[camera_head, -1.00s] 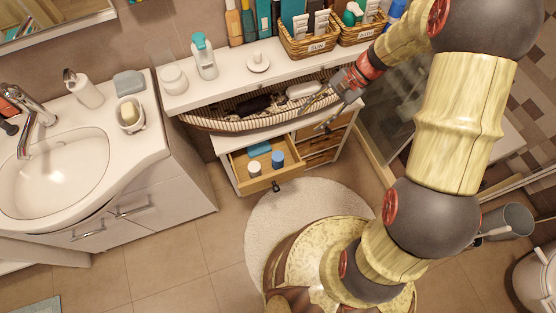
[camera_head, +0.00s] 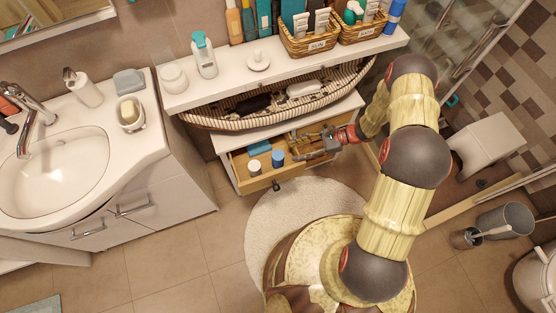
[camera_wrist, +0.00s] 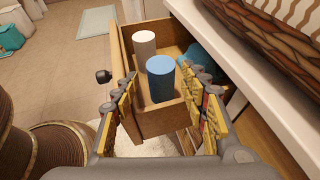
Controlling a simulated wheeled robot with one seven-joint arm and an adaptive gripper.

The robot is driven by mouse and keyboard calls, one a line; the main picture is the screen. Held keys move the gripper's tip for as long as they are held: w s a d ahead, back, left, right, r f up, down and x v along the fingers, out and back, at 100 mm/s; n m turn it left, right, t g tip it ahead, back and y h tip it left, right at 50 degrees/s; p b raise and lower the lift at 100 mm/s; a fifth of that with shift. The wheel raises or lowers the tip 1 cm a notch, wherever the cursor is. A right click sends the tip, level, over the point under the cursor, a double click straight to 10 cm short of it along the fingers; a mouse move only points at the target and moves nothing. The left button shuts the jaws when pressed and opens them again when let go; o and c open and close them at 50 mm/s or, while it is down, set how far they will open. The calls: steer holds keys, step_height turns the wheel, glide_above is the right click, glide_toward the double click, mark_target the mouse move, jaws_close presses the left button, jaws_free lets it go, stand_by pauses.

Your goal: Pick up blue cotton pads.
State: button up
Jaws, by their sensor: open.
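The blue cotton pads are a blue cylinder (camera_head: 278,159) standing upright in the open wooden drawer, near its right side. In the wrist view the blue cylinder (camera_wrist: 161,82) shows ahead, between the two fingers. My gripper (camera_head: 297,148) is open and empty, just right of the cylinder at the drawer's right side. In the wrist view its fingertips (camera_wrist: 158,76) are spread on either side of the cylinder. They appear apart from it, though the exact distance is hard to tell.
A white-topped cylinder (camera_head: 254,168) stands left of the blue one. A light-blue item (camera_head: 259,148) lies at the drawer's back. The drawer's front wall (camera_head: 273,179) has a dark knob (camera_head: 276,187). A boat-shaped wicker basket (camera_head: 236,115) sits above, under the white shelf (camera_head: 290,57).

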mark_target(280, 154)
steer(key=b+x, duration=0.3)
steer(key=x, duration=0.5)
steer(key=shift+w+a+f, duration=0.1)
steer(key=shift+a+f, duration=0.2)
steer(key=shift+f, duration=0.05)
steer(key=shift+c, duration=1)
steer(key=c, duration=0.6)
